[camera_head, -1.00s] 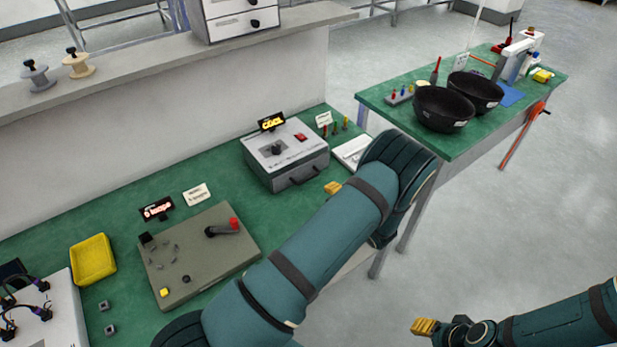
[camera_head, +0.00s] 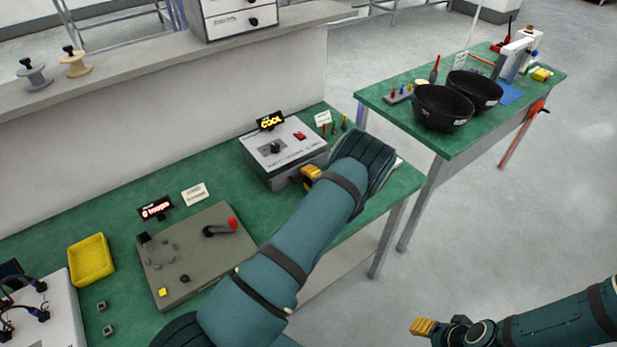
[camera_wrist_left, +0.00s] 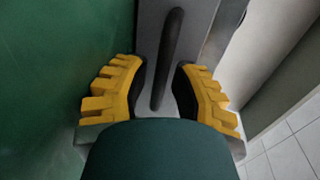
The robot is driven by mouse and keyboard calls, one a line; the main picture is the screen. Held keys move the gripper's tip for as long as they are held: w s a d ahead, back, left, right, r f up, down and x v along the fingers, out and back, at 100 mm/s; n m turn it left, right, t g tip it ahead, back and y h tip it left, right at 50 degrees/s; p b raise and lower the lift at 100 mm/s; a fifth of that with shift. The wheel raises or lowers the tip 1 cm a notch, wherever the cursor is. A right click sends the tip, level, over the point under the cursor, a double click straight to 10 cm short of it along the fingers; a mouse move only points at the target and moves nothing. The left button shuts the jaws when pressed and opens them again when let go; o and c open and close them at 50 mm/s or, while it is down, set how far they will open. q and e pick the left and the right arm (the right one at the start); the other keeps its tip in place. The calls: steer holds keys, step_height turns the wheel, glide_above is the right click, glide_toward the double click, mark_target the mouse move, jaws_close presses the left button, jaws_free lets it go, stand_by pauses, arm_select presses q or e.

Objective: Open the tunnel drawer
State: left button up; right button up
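The tunnel is a grey box (camera_head: 262,165) with a knob, a red switch and a lit "COOL" sign (camera_head: 271,121), at the back of the green bench. Its front drawer looks shut. The drawer's dark bar handle (camera_wrist_left: 170,60) runs between the yellow fingers of my left gripper (camera_wrist_left: 160,90) in the left wrist view. The fingers are apart, with a gap on each side of the bar. In the head view my left gripper (camera_head: 312,174) is at the box front and hides part of the handle. My right gripper (camera_head: 424,326) is at the lower right, away from the bench; its opening is unclear.
A grey-green panel (camera_head: 205,265) with a red-tipped lever and a yellow tray (camera_head: 91,260) lie left on the bench. Two black bowls (camera_head: 443,108) stand on the second table. Open floor lies between the right arm and the benches.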

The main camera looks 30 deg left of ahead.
arm_select(q)
jaws_close()
steer(key=shift+d, duration=0.1)
steer(key=f+v, duration=0.1)
steer(key=v, duration=0.3)
steer(key=f+v, duration=0.1)
steer(key=v, duration=0.4)
steer(key=f+v, duration=0.1)
steer(key=v, duration=0.4)
steer(key=shift+s+d+p, duration=0.3)
steer(key=shift+s+d, duration=0.05)
steer(key=shift+d, duration=0.15)
jaws_free()
